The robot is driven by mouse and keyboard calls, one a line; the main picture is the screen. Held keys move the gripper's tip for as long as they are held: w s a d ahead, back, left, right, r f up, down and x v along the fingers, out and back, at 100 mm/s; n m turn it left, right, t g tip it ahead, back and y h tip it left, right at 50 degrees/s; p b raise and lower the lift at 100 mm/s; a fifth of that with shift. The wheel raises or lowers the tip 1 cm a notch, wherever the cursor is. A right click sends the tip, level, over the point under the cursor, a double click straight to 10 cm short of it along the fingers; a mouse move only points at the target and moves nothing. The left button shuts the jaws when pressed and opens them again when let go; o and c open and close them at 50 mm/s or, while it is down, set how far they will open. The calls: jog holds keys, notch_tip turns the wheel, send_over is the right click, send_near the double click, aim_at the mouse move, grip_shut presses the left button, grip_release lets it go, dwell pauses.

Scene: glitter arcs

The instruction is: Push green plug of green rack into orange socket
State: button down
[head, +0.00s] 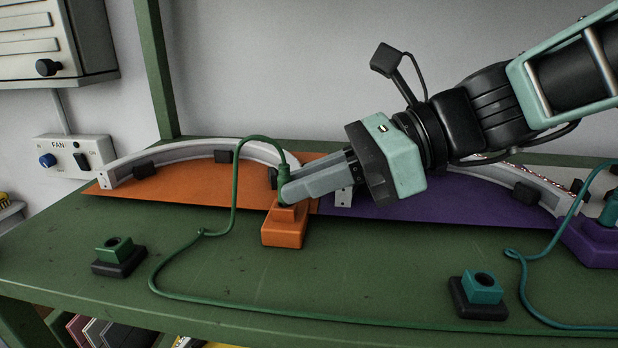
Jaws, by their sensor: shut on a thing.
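My gripper (290,188) reaches in from the right and is shut on the green plug (283,171). Its grey fingers cover much of the plug. The plug stands upright at the top of the orange socket (284,230); I cannot tell how deep it sits in it. A green cable (236,185) rises from the plug, loops left and runs down onto the bench. The green rack (118,250), a small green holder on a dark base, stands empty at the front left.
A teal rack (483,287) stands at front right. A purple socket (592,243) with a teal plug and cable is at the right edge. Pale curved arcs (215,150) stand on orange (190,190) and purple (420,210) sheets behind. The green cable crosses the bench front.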

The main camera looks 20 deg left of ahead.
jog(key=shift+f, duration=0.25)
jog(key=c, duration=1.4)
grip_release()
jog(key=shift+o, duration=0.2)
jog(key=shift+r, duration=0.1)
notch_tip(320, 180, up, 8)
jog(key=p, duration=0.6)
jog(key=shift+f, duration=0.25)
